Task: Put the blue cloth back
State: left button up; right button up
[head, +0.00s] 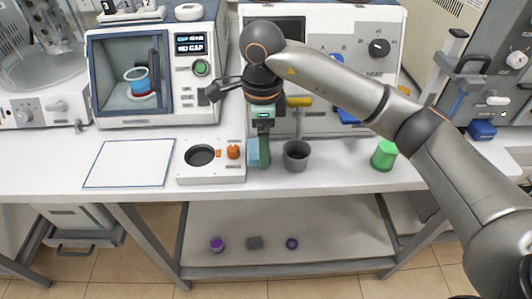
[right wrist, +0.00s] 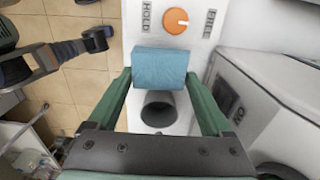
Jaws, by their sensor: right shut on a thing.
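The blue cloth (head: 253,153) is a small light-blue block-like pad beside the right edge of a white holder unit. It also shows in the right wrist view (right wrist: 160,68), between my fingertips. My right gripper (head: 264,150) points down and is shut on the cloth, with a green finger on each side of it in the right wrist view (right wrist: 163,88). I cannot tell whether the cloth touches the table.
Close right of the gripper stands a grey cup (head: 297,158). The holder unit (head: 211,174) has a round hole and an orange knob (head: 233,152). A green container (head: 384,155) stands further right. A white mat (head: 130,164) lies left. Machines line the back.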

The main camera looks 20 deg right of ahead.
jog(key=f, duration=0.3)
jog(key=shift+w+d+f, duration=0.15)
jog(key=shift+d, duration=0.2)
jog(key=shift+f, duration=0.4)
jog(key=shift+f, duration=0.1)
jog(key=o, duration=1.1)
